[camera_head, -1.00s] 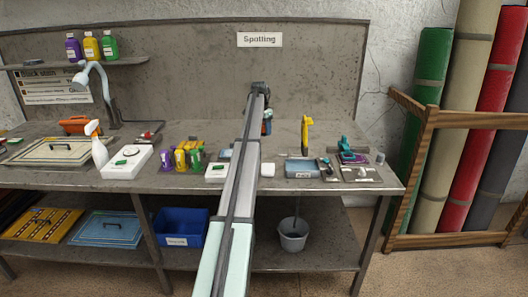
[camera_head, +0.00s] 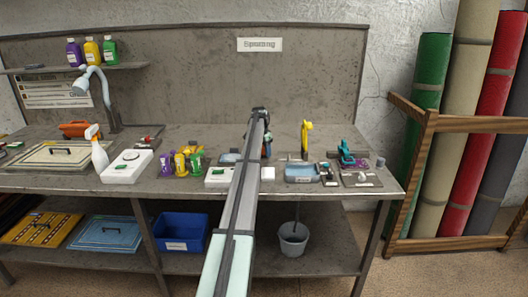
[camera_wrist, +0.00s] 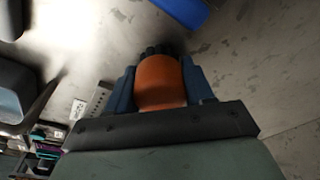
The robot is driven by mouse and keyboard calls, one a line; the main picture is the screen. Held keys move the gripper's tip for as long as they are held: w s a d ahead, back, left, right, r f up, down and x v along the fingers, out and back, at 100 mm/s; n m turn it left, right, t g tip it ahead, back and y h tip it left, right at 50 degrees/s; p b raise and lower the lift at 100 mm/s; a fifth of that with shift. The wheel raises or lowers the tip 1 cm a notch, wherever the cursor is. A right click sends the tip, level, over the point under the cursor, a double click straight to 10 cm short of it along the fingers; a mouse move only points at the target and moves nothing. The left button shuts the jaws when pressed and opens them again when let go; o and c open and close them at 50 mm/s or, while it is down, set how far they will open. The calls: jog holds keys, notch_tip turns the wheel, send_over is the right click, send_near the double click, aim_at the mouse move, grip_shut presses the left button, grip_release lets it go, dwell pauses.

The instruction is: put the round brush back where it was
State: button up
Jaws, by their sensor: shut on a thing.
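My gripper (camera_wrist: 160,88) is shut on an orange, rounded thing (camera_wrist: 160,84) with dark bristle-like tufts at its far end; it looks like the round brush. The blue fingers press on both sides of it in the wrist view. Whether the brush touches the bench is hidden. I cannot tell which spot is its former place.
On the grey bench (camera_head: 225,137), a blue tray (camera_head: 302,172), a yellow upright tool (camera_head: 306,138) and a teal tool (camera_head: 350,155) stand to the right. A white box (camera_head: 127,167), spray bottle (camera_head: 97,150) and colored bottles (camera_head: 181,163) stand left. A back panel (camera_head: 190,75) rises behind.

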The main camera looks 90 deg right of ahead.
jog(key=o, duration=1)
jog(key=shift+f, duration=0.15)
jog(key=r, duration=0.4)
jog(key=a+r, duration=0.1)
jog(key=r, duration=0.3)
jog(key=w+r, duration=0.1)
jog(key=r, duration=0.3)
jog(key=shift+w+a+r, duration=0.1)
jog(key=shift+a, duration=0.05)
